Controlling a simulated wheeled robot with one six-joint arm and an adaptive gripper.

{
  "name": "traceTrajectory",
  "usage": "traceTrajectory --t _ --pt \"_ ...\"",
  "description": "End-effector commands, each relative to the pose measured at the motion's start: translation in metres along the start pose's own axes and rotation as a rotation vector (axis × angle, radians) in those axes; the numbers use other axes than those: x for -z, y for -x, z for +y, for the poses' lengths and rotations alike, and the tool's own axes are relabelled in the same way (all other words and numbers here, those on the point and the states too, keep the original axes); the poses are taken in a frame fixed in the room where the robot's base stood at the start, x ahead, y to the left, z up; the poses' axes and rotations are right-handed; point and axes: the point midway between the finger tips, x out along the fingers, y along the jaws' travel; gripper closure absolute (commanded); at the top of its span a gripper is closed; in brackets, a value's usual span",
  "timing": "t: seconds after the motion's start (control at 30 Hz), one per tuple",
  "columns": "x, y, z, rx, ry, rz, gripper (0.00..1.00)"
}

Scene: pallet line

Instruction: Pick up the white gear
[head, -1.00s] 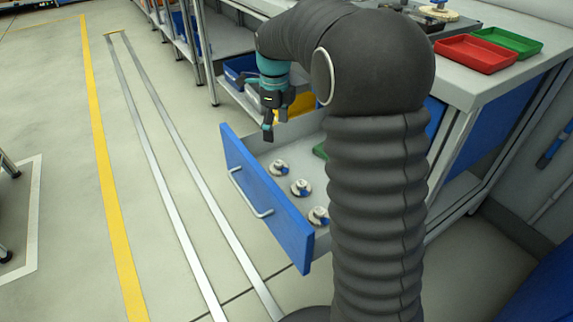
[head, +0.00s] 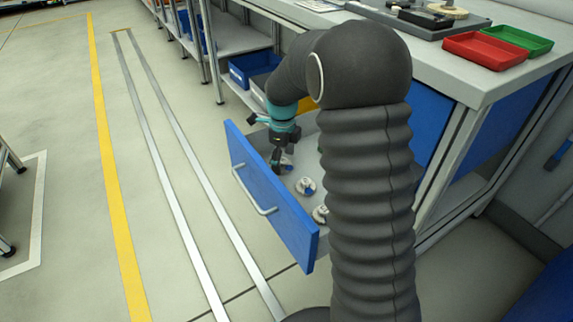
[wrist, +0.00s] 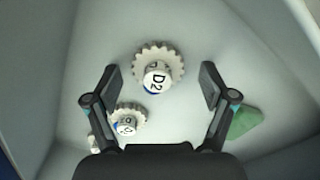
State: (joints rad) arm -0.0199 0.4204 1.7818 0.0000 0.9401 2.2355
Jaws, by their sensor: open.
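A white gear (wrist: 146,52) with a round hub marked "D2" and a blue patch lies on the drawer floor in the wrist view. My gripper (wrist: 160,76) is open, its two fingers on either side of this gear in the picture, with gaps to both. In the head view my gripper (head: 280,160) is down inside the open drawer, near its far end, partly covering a gear there. A second similar gear (wrist: 128,120) is nearer in the wrist view, and a third is partly hidden behind the left finger. Two gears (head: 306,186) also show in the head view.
The blue drawer front (head: 268,196) and grey walls enclose the gears. A green piece (wrist: 245,122) lies to the right in the wrist view. Red (head: 487,50) and green (head: 518,40) trays stand on the worktop. Open floor lies left of the drawer.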

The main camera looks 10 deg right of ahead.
Motion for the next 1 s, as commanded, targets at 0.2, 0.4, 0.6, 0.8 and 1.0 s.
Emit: traceTrajectory --t 0.2,0.4,0.6,0.8,1.0 --pt "0.0 -0.004 0.0 0.001 0.0 -0.001 0.17" --pt "0.0 -0.004 0.0 0.001 0.0 -0.001 0.47" --pt "0.0 -0.004 0.0 0.001 0.0 0.0 0.79" --pt "0.0 -0.003 0.0 0.001 -0.001 0.0 0.79" --pt "0.0 0.016 -0.001 0.003 -0.001 -0.002 0.79"
